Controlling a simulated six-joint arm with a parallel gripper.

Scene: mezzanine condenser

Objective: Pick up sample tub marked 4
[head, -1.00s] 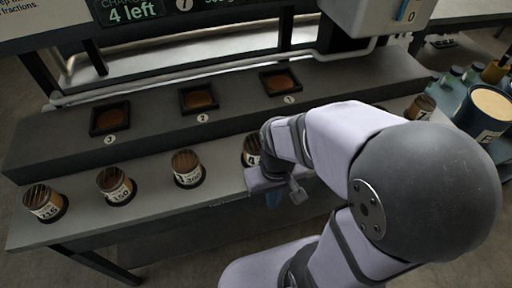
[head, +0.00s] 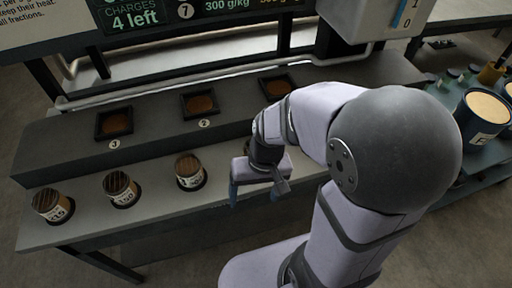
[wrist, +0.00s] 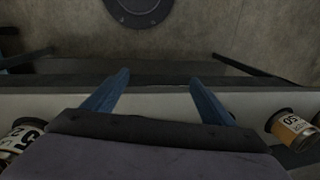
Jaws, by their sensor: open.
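No tub with a clearly readable 4 shows now. In the head view my gripper (head: 258,194) hangs over the front of the bench, where it and my arm hide part of the tub row. Its blue fingers are apart, and nothing shows between them in the wrist view (wrist: 158,82). Three tubs with dark barred tops stand in the row to its left: a left tub (head: 53,206), a middle tub (head: 121,189) and a right tub (head: 190,172). The wrist view shows one labelled tub (wrist: 18,140) at the left edge and another (wrist: 292,130) at the right.
A raised shelf behind the row holds square dark trays numbered 3 (head: 114,123), 2 (head: 200,103) and a third (head: 277,86). A blue container marked E (head: 484,118) stands at the right. The floor in front of the bench is clear.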

